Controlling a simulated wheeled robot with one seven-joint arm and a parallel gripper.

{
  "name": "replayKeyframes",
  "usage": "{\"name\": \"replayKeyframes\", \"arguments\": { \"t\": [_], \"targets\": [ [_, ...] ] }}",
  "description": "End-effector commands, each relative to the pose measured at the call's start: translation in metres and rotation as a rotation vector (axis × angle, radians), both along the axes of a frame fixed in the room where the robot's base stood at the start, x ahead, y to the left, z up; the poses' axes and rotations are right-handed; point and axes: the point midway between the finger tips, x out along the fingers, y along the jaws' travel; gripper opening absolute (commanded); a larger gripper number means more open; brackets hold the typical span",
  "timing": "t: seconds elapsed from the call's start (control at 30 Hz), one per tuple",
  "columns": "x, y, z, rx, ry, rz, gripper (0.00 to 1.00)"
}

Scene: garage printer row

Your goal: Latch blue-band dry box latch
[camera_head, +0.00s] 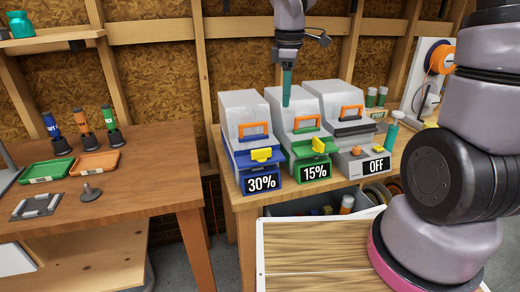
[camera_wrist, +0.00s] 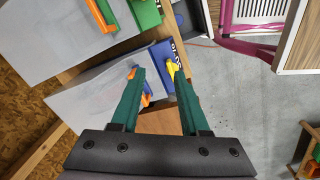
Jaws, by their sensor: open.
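The blue-band dry box (camera_head: 245,140) is the leftmost of three boxes in the head view. It has a pale cover, an orange handle (camera_head: 253,130) and a front label reading 30%. Its yellow latch (camera_head: 261,155) juts from the upper front edge; whether it is fastened I cannot tell. My gripper (camera_head: 286,103) points down, appearing in front of the middle box. In the wrist view, my gripper (camera_wrist: 159,74) is open with teal fingers spread over the blue-band box (camera_wrist: 97,97). The yellow latch (camera_wrist: 172,70) shows between the fingertips, nearer the right one; contact is unclear.
The green-band box (camera_head: 300,125), labelled 15%, and the grey box (camera_head: 342,120), labelled OFF, stand close on the right on the same wooden bench (camera_head: 232,195). A left table (camera_head: 150,175) holds trays and bottles. A wood-topped surface (camera_head: 320,255) lies in front.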

Motion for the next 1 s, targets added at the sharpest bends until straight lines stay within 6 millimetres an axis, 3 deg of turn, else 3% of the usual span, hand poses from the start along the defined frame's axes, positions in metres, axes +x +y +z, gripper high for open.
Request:
{"name": "replayKeyframes", "arguments": {
  "t": [0.1, 0.3, 0.47, 1.0],
  "targets": [
    [0.003, 0.033, -0.031, -0.012, 0.065, 0.237, 0.45],
    [0.002, 0.061, -0.054, -0.009, 0.107, 0.451, 0.45],
    [0.001, 0.065, -0.065, -0.008, 0.113, 0.480, 0.45],
    [0.001, 0.064, -0.154, -0.008, 0.112, 0.475, 0.45]
  ]
}}
